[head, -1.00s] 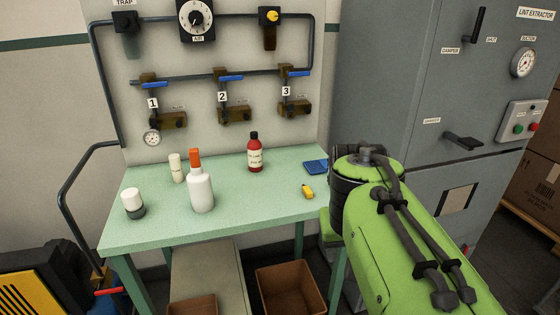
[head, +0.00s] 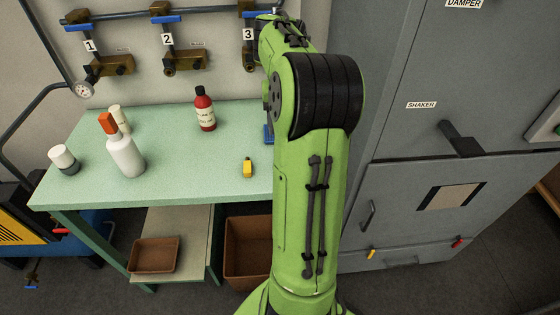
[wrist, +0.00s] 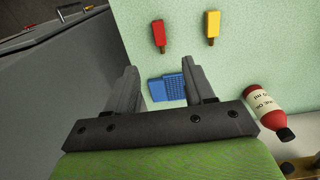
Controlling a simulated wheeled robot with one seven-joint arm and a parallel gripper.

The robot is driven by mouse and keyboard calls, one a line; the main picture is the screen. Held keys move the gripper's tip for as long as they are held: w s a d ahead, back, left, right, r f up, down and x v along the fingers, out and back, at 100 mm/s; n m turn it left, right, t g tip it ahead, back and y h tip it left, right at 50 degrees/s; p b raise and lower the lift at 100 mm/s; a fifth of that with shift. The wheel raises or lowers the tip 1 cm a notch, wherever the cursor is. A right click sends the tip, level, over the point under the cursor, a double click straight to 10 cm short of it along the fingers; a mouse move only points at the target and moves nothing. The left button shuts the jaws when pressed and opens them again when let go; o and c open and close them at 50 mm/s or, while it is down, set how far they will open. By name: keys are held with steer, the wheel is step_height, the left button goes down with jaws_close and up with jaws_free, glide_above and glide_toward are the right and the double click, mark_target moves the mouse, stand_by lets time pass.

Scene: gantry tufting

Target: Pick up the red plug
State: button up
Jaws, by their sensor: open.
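The red plug (wrist: 159,33) lies on the pale green tabletop in the wrist view, with a brown tip pointing toward my gripper. A yellow plug (wrist: 212,25) lies to its right and also shows in the head view (head: 248,167). My gripper (wrist: 162,70) is open and empty. Its two dark fingers are spread over the bench edge of a blue gridded item (wrist: 170,88), with the red plug beyond the fingertips. In the head view my green arm hides the gripper and the red plug.
The green bench (head: 190,180) also holds a red bottle (head: 205,110), a white bottle with an orange cap (head: 124,152) and smaller containers. Valves line the wall behind. A grey cabinet (head: 400,215) stands right of the bench. Brown bins (head: 155,255) sit below.

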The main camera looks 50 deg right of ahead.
step_height(320, 180, down, 7)
steer(key=b, duration=0.2)
steer(key=shift+d+f+b, duration=0.15)
steer(key=shift+f+b, duration=0.05)
steer(key=shift+b, duration=0.1)
step_height(320, 180, down, 6)
steer(key=b, duration=0.3)
jaws_close()
